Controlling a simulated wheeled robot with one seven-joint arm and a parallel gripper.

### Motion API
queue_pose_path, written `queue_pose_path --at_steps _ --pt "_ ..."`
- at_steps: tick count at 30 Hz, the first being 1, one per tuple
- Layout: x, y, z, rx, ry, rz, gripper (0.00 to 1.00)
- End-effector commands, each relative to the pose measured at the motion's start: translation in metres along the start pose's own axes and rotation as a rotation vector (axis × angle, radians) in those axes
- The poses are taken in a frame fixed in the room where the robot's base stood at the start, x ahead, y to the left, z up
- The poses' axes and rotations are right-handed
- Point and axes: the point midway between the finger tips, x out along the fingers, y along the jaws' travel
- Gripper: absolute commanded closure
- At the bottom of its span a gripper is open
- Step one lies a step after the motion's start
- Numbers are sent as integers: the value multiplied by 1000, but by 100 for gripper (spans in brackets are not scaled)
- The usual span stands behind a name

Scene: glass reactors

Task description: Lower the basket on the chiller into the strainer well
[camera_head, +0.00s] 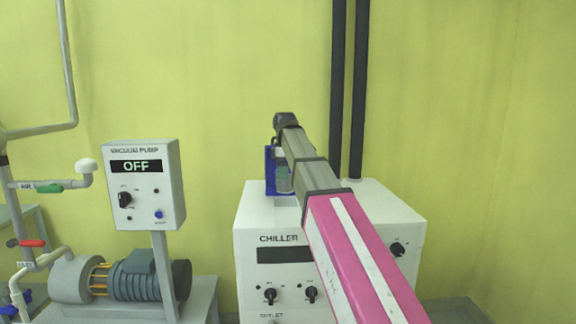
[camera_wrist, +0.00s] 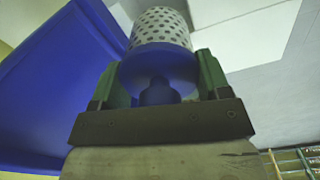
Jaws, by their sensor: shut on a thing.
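The basket (camera_wrist: 160,24) is a pale perforated cylinder with a blue cap and knob in the wrist view. My gripper (camera_wrist: 160,80) is shut on the knob, with one green finger on each side. In the head view my gripper (camera_head: 284,180) is over the top of the white chiller (camera_head: 262,219), and the basket cannot be made out clearly there. A blue upright panel (camera_head: 270,165) stands beside my gripper, and it fills the left of the wrist view (camera_wrist: 50,75). The strainer well cannot be made out in either view.
Two dark vertical pipes (camera_head: 348,90) rise behind the chiller, close to my arm. A vacuum pump control box (camera_head: 145,185) reading OFF stands at the left, with the pump motor (camera_head: 140,275) below it. The wall above the chiller's left side is clear.

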Motion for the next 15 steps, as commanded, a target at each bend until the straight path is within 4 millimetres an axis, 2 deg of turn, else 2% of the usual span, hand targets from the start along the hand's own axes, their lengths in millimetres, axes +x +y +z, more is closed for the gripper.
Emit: queue_pose_path --at_steps 15 --pt "29 -1 0 0 0 0 60"
